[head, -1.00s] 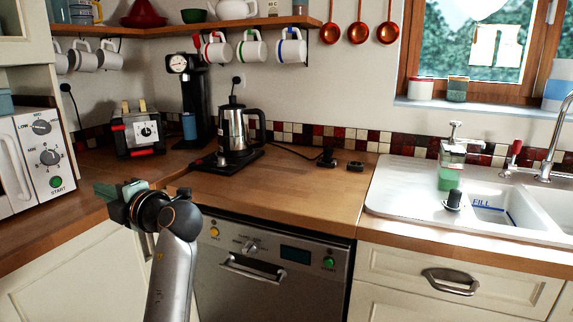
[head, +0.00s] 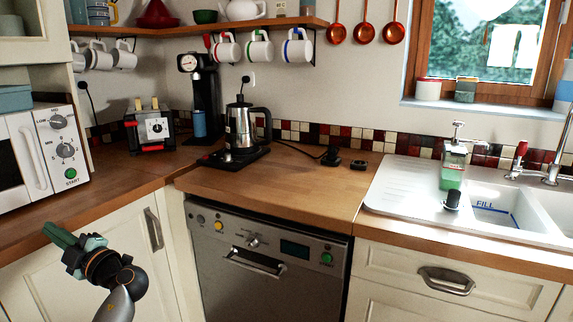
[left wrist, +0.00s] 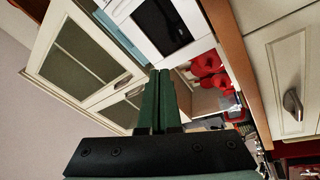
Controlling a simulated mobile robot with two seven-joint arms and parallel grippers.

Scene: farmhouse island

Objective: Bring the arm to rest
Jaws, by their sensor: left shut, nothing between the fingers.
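My left gripper (head: 62,236) is at the lower left of the head view, in front of the cabinet door and below the counter edge. Its green fingers are together, with nothing between them. In the left wrist view the two green fingers (left wrist: 161,100) lie side by side, pointing toward the microwave and cabinets. My right gripper is not in either view.
The wooden counter (head: 280,185) holds a kettle (head: 240,125), a toaster (head: 150,128) and a black coffee machine (head: 200,95). A white microwave (head: 45,150) stands at left. The dishwasher (head: 270,275) is below. A sink (head: 500,215) with a soap dispenser (head: 452,172) is at right.

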